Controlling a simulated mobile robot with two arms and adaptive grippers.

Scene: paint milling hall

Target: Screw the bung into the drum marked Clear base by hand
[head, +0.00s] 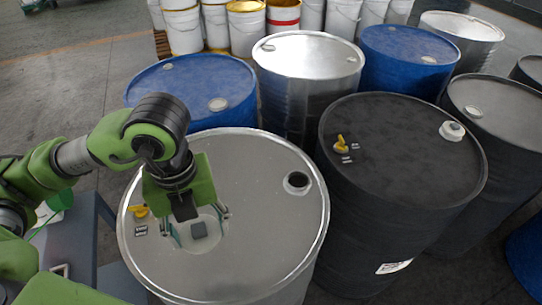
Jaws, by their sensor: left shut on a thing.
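A drum with a pale grey lid (255,235) stands front and centre, with an open dark bung hole (297,182) at the right of its lid. My left gripper (198,228) points down over the left part of this lid. It is shut on a pale, roundish piece with a dark square in its middle, which looks like the bung (206,243); the gripper partly hides it. The bung is left of the hole and apart from it. I cannot read the small labels (140,230) on the lid, so the Clear base marking is not legible. My right gripper is out of view.
A black drum (400,170) with a yellow fitting (341,146) and a white cap (452,131) stands close on the right. Blue drums (195,85) and a bare metal drum (308,60) stand behind. A grey-blue stand (80,235) is at left.

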